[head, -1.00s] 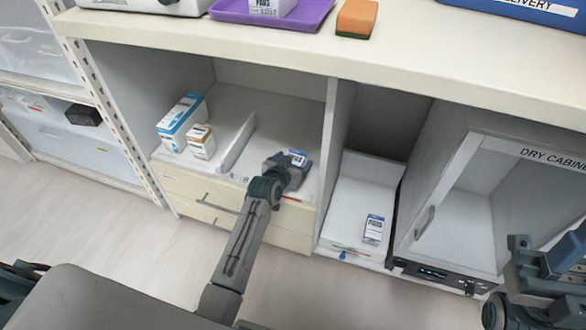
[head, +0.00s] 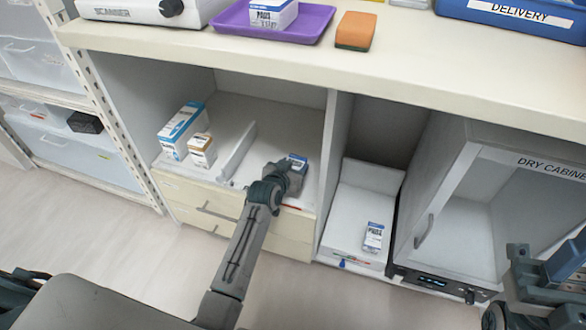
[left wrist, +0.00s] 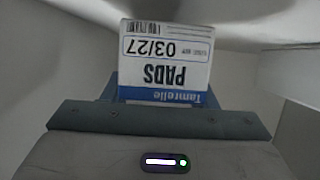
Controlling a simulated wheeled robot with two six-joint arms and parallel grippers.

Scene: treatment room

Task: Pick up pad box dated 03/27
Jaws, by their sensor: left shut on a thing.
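The pad box (left wrist: 166,58) dated 03/27 is white and blue. It reads "Tamrelle PADS 03/27", upside down in the left wrist view. My left gripper (head: 288,172) is shut on it inside the open shelf compartment. In the head view, only the top of this box (head: 298,160) shows beyond the fingers. I cannot tell whether it touches the shelf. My right gripper (head: 562,268) is at the right edge, partly cut off; its jaws are unclear.
Another pads box (head: 373,237) lies on a white surface in the middle bay. A pads box (head: 273,15) sits on the purple tray (head: 318,30). A white divider (head: 238,150) and two cartons (head: 182,130) (head: 202,150) stand left of my gripper. The counter (head: 300,60) overhangs the shelf.

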